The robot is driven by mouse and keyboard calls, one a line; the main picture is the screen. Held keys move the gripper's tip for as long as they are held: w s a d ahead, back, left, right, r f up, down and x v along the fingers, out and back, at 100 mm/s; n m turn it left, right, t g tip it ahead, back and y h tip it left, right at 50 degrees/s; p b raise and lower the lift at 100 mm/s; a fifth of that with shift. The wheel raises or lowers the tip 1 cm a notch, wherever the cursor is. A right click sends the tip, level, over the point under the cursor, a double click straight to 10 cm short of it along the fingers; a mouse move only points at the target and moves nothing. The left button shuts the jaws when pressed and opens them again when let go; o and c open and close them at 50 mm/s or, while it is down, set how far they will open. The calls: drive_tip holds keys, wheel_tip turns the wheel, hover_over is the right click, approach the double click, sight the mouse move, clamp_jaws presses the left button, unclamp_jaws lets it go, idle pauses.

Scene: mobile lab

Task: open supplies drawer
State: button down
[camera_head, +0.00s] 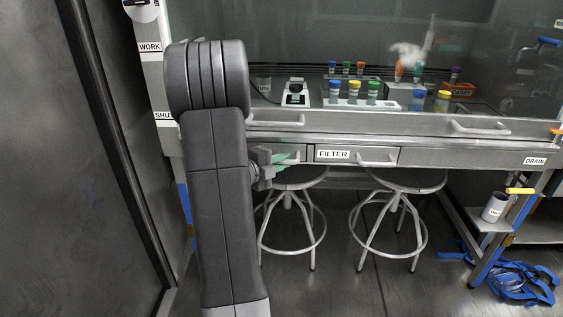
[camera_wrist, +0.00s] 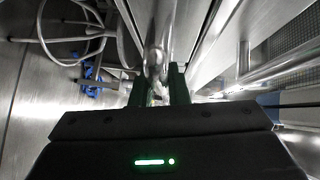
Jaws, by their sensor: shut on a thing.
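My gripper (camera_head: 282,158) is at the drawer front just left of the drawer labelled FILTER (camera_head: 333,154). In the wrist view its dark fingers (camera_wrist: 160,92) are shut on a metal bar handle (camera_wrist: 155,62). In the head view a bit of that handle (camera_head: 297,158) shows beside the green fingertips. My arm covers the left part of this drawer front (camera_head: 292,149), so I see no label on it and cannot confirm it is the supplies drawer. The drawer front looks about flush with the FILTER drawer.
The FILTER drawer has its own handle (camera_head: 377,163). Two round stools (camera_head: 290,178) (camera_head: 408,180) stand under the bench. Capped bottles (camera_head: 354,90) stand inside the glass hood above. Blue straps (camera_head: 512,282) lie on the floor at right. A dark wall panel (camera_head: 65,170) is at left.

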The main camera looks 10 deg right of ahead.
drive_tip(key=s+a+p, duration=0.4)
drive_tip(key=s, duration=1.1)
drive_tip(key=shift+s+a, duration=0.2)
drive_tip(key=shift+s, duration=0.05)
drive_tip(key=c, duration=1.4)
unclamp_jaws()
drive_tip(key=p+v, duration=0.3)
drive_tip(key=v, duration=1.1)
drive_tip(key=shift+p, duration=0.4)
drive_tip(key=shift+w+d+f, duration=0.1)
drive_tip(key=shift+d, duration=0.1)
drive_tip(key=b+x, duration=0.3)
drive_tip(key=x, duration=0.7)
drive_tip(key=shift+w+d, duration=0.15)
drive_tip(key=shift+d, duration=0.1)
